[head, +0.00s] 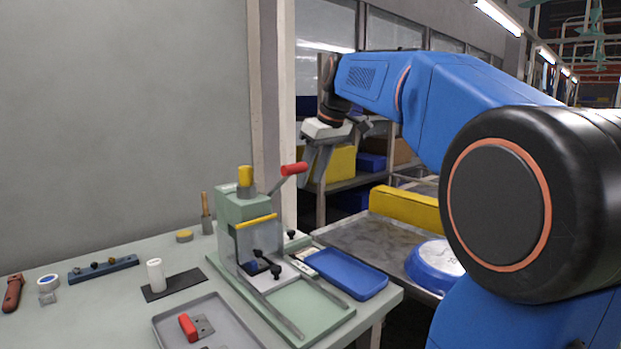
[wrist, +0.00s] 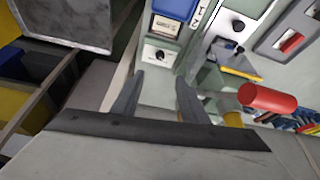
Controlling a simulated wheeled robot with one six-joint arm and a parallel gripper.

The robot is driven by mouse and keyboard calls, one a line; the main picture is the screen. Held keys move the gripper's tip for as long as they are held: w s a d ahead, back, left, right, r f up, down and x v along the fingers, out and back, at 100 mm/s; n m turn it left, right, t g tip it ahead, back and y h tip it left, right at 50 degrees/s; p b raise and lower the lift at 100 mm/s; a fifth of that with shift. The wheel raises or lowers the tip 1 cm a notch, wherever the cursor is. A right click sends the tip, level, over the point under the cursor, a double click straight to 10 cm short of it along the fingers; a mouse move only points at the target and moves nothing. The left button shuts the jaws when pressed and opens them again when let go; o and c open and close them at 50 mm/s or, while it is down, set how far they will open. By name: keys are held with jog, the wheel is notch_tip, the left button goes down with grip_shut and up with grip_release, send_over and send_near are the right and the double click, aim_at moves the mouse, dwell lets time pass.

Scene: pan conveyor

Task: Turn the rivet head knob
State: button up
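My gripper (head: 315,168) hangs in the air behind and to the right of the green press (head: 232,210), near the red lever handle (head: 294,168). In the wrist view my gripper (wrist: 158,98) is open, with nothing between its fingers. Beyond the fingertips is a black knob (wrist: 160,55) on a small pale panel; it also shows in the head view (head: 291,234) beside the press. More black knobs sit on the press front, one of them (head: 276,271) by the white plate. No readable label tells which one is the rivet head knob. My fingers touch no knob.
The red handle (wrist: 268,98) sticks out close to the right finger. A blue tray (head: 346,274) lies right of the press. A grey tray (head: 165,325) holds a red-handled part. A yellow barrier (head: 404,207) and a blue pan (head: 433,262) are at the conveyor.

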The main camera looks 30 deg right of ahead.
jog(key=shift+w+d, duration=0.1)
jog(key=n+g+y, duration=0.1)
jog(key=n, duration=0.3)
send_near(292, 231)
jog(key=x, duration=0.7)
jog(key=shift+f, duration=0.3)
grip_shut()
